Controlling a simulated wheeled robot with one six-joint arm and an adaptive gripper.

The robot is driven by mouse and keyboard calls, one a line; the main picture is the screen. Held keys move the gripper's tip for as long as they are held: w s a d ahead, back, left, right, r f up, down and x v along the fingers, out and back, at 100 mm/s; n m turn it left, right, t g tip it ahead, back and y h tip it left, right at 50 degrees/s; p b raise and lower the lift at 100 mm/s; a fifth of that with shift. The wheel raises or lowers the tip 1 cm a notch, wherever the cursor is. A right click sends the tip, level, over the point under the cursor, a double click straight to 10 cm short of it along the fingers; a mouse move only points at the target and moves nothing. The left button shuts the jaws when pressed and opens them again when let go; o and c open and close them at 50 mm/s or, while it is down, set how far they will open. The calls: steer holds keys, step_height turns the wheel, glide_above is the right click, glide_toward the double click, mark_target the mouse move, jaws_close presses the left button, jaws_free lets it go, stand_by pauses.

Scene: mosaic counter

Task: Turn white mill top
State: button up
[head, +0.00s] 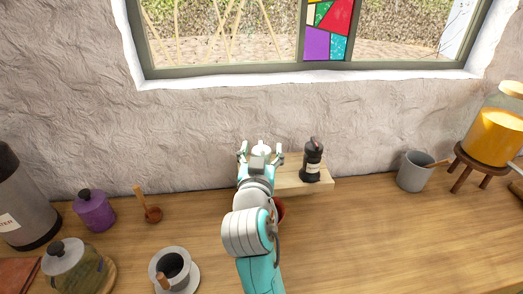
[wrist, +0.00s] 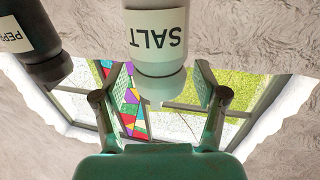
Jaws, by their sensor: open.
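The white mill (wrist: 155,45) carries a label reading SALT and appears upside down in the wrist view. Its white top (wrist: 160,88) shows between the two spread fingers of my gripper (wrist: 160,100). The fingers stand apart, one on each side, and I see no clear contact. In the head view, my gripper (head: 261,153) is at the shelf against the wall and hides most of the white mill (head: 262,146). Only a pale part of the mill shows between the fingers.
A black mill (head: 312,160) stands just right of my gripper on the small wooden shelf (head: 300,187); it also shows in the wrist view (wrist: 40,45). A reddish bowl (head: 279,210) is partly hidden by my arm. A grey mug (head: 414,171) stands right; the counter between is clear.

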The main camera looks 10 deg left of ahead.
steer(key=c, duration=1.2)
steer(key=shift+m+h, duration=0.8)
steer(key=shift+h, duration=0.5)
steer(key=o, duration=1.2)
steer(key=s+a, duration=0.1)
steer(key=s, duration=1.1)
